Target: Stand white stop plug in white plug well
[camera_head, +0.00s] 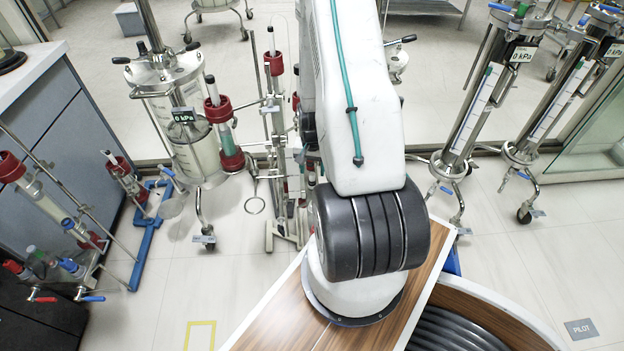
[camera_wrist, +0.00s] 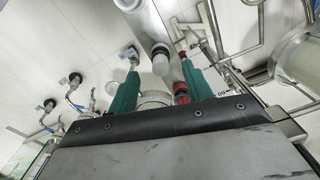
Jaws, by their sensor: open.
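My gripper (camera_wrist: 159,72) shows in the wrist view as two green fingers spread apart, with nothing held between them. A small white rounded piece (camera_wrist: 160,63) shows in the gap between the fingertips; I cannot tell whether it is the white stop plug or how far away it is. A red-capped part (camera_wrist: 180,90) shows beside the right finger. I cannot make out the white plug well in either view. In the head view my own arm hides the gripper and part of the glassware stand behind it.
A stand with red clamps (camera_head: 274,65) is close behind the arm. Steel columns (camera_head: 478,105) stand at the right. A blue-footed rack (camera_head: 150,225) is at the left.

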